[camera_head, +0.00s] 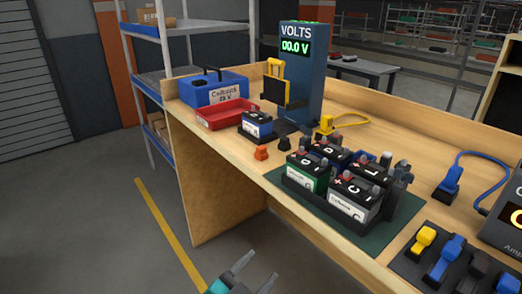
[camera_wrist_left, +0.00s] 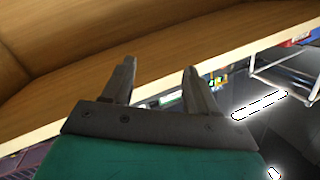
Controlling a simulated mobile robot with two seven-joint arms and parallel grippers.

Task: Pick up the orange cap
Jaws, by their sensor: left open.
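A small orange cap (camera_head: 261,153) sits on the wooden bench top, in front of the blue battery and left of the tray of batteries, in the head view. A dark cap (camera_head: 284,143) stands just right of it. My left gripper (camera_head: 257,272) is at the bottom of the head view, below and in front of the bench edge, well apart from the cap. Its two fingers are spread with nothing between them. The left wrist view shows the same open fingers (camera_wrist_left: 160,85) with wooden bench panels beyond; the orange cap is not seen there. My right gripper is not in view.
The bench (camera_head: 215,140) holds a red tray (camera_head: 222,118), a blue box (camera_head: 207,92), a blue battery (camera_head: 257,125), a VOLTS meter (camera_head: 302,75) and several batteries on a green mat (camera_head: 398,222). Yellow and blue clamps stand at right. Floor before the bench is open.

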